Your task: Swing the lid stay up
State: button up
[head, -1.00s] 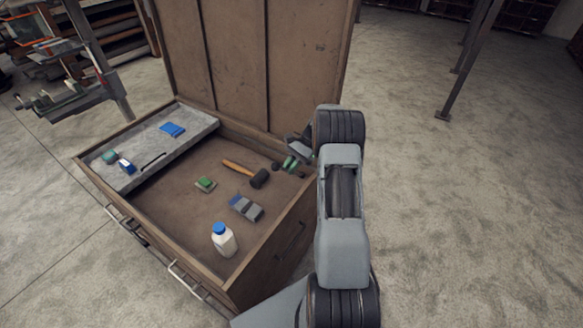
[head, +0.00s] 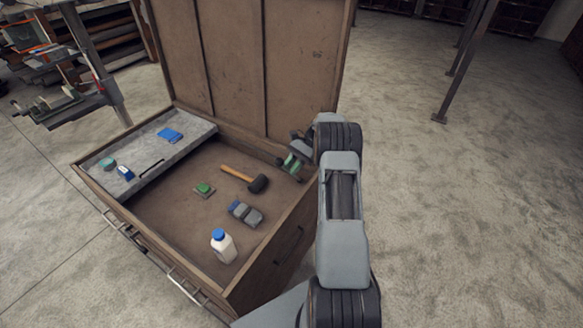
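The brown chest (head: 262,273) stands open, with its lid (head: 236,65) upright at the back. I cannot make out the lid stay; my arm and gripper cover part of the right wall near the lid's hinge corner. My gripper (head: 290,168) is at that back right corner, just inside or over the right wall. It has green and dark parts at its end. It is small and partly behind my wrist, so I cannot tell whether its fingers are apart or holding anything.
A grey tray (head: 142,154) sits along the chest's left side. A black-headed mallet (head: 258,184), a green-topped block (head: 203,189), a grey-and-blue item (head: 246,214) and a blue-capped bottle (head: 222,246) lie inside. Floor to the right is clear up to a metal post (head: 463,60).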

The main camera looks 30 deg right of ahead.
notch_tip(320, 180, up, 3)
jog(key=shift+f+b, duration=0.1)
jog(key=shift+b, duration=0.4)
jog(key=s+a+r+b, duration=0.1)
jog(key=s+a+r, duration=0.3)
jog(key=s+r, duration=0.6)
jog(key=s, duration=0.3)
jog(key=shift+s+b, duration=0.2)
jog(key=shift+b, duration=0.2)
jog(key=shift+r, duration=0.1)
jog(key=shift+c, duration=0.3)
